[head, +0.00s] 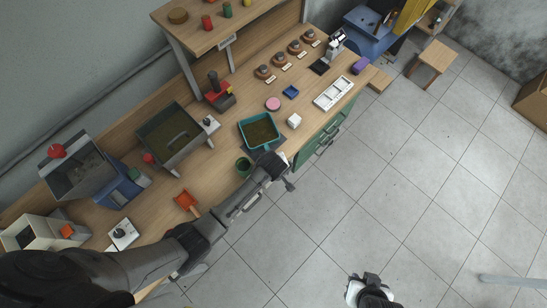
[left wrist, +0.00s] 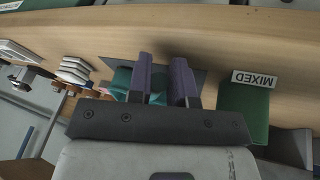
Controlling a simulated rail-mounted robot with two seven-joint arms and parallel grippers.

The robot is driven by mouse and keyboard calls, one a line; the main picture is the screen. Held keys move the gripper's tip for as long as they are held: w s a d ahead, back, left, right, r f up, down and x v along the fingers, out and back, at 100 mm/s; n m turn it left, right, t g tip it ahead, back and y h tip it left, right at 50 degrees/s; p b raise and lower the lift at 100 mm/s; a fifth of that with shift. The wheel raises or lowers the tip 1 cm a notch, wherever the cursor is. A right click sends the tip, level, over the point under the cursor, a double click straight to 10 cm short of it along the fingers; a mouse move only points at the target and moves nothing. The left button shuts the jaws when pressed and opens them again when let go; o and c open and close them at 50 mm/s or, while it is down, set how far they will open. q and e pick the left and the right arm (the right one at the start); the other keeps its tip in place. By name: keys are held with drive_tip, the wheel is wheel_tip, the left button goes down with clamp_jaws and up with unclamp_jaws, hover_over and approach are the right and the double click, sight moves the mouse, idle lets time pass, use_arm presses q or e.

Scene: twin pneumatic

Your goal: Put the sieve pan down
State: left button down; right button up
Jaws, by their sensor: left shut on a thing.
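The sieve pan (head: 244,128) is a teal rectangular tray with dark, grainy contents. It is at the middle of the workbench, over a dark grey mat (left wrist: 200,76). My left gripper (head: 270,158) reaches its near edge and is shut on it. In the left wrist view the purple fingers (left wrist: 161,82) have a teal part of the pan (left wrist: 121,80) behind and beside them; most of the pan is hidden. I cannot tell whether the pan touches the mat. My right gripper (head: 371,281) hangs over the floor, away from the bench; its fingers are too small to judge.
An orange scoop (head: 186,200) lies further left.

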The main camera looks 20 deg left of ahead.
use_arm(q)
drive_tip(key=c, duration=1.5)
unclamp_jaws()
drive_tip(key=shift+f, duration=0.15)
drive_tip(key=o, duration=0.5)
drive_tip(key=shift+c, duration=0.2)
drive_tip(key=shift+s+d+r, duration=0.1)
drive_tip(key=shift+r, duration=0.55)
drive_tip(key=p+v, duration=0.1)
drive_tip(key=v, duration=1)
drive_tip(key=shift+s, duration=0.1)
